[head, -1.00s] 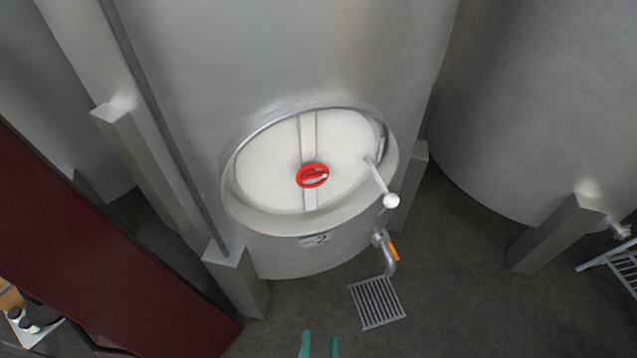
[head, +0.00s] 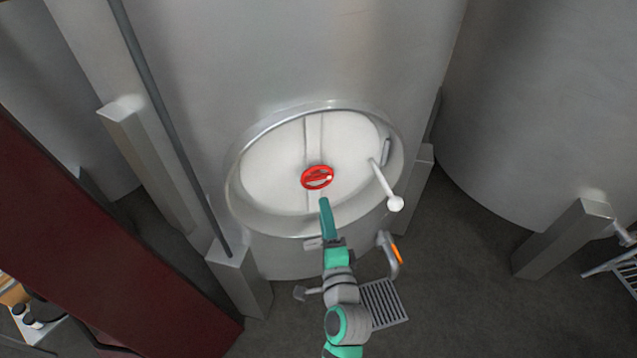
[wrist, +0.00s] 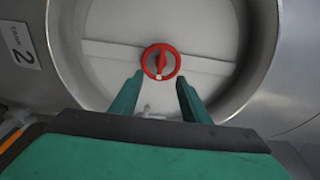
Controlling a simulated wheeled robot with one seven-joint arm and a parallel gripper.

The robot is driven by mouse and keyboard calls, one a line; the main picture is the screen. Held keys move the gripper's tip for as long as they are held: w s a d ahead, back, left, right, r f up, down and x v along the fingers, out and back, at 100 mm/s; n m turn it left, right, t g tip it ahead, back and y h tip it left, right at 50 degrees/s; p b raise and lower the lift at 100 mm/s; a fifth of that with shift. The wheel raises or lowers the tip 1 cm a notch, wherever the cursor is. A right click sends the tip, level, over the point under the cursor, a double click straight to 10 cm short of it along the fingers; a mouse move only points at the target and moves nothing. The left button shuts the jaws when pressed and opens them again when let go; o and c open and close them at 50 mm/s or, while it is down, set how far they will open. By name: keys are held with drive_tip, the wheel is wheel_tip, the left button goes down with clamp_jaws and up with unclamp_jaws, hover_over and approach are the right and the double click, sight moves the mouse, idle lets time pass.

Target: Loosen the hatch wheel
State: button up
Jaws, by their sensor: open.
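The red hatch wheel (head: 317,178) sits at the middle of the round white hatch (head: 270,170) on the front of a steel tank. It also shows in the wrist view (wrist: 161,62), just beyond the fingertips and between them as seen from there. My gripper (head: 324,203) is just below the wheel in the head view, pointing at the hatch. In the wrist view its two green fingers (wrist: 159,88) stand apart with nothing between them. I see no contact with the wheel.
A lever with a white knob (head: 395,203) juts from the hatch's right side. A pipe with an orange handle (head: 397,248) is below right, above a floor grate (head: 385,303). A label marked 2 (wrist: 20,44) is beside the hatch rim. A dark red panel (head: 90,240) stands left.

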sight(318, 180)
drive_tip(key=w, duration=0.3)
drive_tip(key=w+a, duration=0.1)
drive_tip(key=w, duration=0.7)
drive_tip(key=shift+a+r, duration=0.1)
drive_tip(key=shift+a, duration=0.2)
drive_tip(key=shift+s, duration=0.1)
drive_tip(key=c, duration=1.1)
